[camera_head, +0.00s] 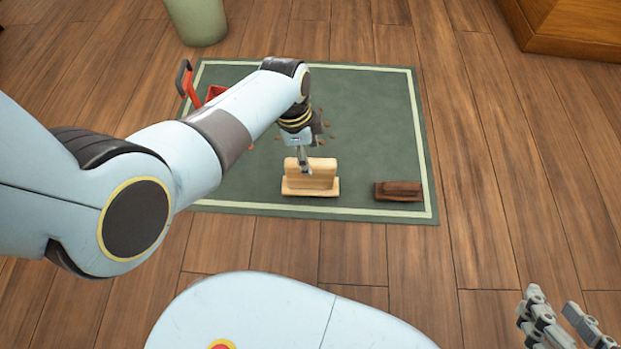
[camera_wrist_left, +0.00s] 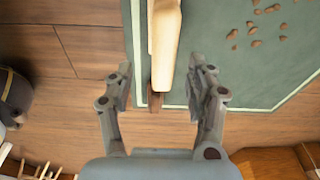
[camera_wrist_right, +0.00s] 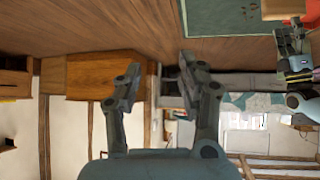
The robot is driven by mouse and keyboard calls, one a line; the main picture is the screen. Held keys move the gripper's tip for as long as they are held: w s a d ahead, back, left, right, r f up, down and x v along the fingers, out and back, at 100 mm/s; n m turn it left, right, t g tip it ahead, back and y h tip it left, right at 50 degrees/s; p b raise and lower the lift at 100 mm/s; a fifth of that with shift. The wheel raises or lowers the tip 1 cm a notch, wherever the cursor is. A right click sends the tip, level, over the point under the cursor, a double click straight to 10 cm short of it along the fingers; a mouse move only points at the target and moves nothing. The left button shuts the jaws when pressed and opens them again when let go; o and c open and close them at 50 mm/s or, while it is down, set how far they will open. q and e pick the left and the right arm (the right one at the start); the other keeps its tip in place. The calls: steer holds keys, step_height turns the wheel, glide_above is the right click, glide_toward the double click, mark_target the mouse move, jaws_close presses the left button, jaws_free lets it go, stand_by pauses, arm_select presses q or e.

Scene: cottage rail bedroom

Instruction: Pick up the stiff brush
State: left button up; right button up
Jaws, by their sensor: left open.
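A pale wooden piece (camera_head: 311,183) with a flat base and a raised ridge lies on the green mat near its front edge. A smaller dark brown block (camera_head: 398,190) lies to its right. Bristles show on neither, so I cannot tell for certain which is the stiff brush. My left gripper (camera_head: 305,165) is open and points down over the pale piece. In the left wrist view the pale piece (camera_wrist_left: 167,45) reaches between the spread fingers, with no grip on it. My right gripper (camera_head: 552,301) is open and empty, off the mat at the lower right.
The green mat (camera_head: 375,105) has brown crumbs (camera_head: 332,137) scattered on it. A red dustpan (camera_head: 215,92) is partly hidden behind my left arm. A green bin (camera_head: 198,20) stands beyond the mat and wooden furniture (camera_head: 570,25) at the far right. The floor right of the mat is clear.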

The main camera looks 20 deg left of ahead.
mark_target(310, 162)
arm_select(q)
steer(key=shift+d+f+b, duration=0.1)
steer(key=shift+f+b, duration=0.45)
steer(key=shift+f, duration=0.2)
steer(key=shift+w+d+f+b, duration=0.1)
steer(key=shift+w+f+b, duration=0.05)
steer(key=shift+f+b, duration=0.35)
steer(key=shift+w+d+f+b, duration=0.1)
steer(key=shift+f+b, duration=0.3)
steer(key=shift+b, duration=0.05)
steer(key=shift+w+f+b, duration=0.1)
steer(key=shift+f+b, duration=0.55)
steer(key=shift+f, duration=0.15)
jaws_close()
arm_select(e)
steer(key=w+a+r+n+t+y, duration=0.1)
steer(key=w+r+t, duration=0.3)
steer(key=r, duration=0.3)
steer(key=w+a+r+t+y, duration=0.1)
steer(key=w+r+t, duration=0.4)
steer(key=r, duration=0.3)
steer(key=shift+n+t, duration=0.4)
steer(key=shift+t, duration=0.3)
steer(key=shift+w, duration=0.1)
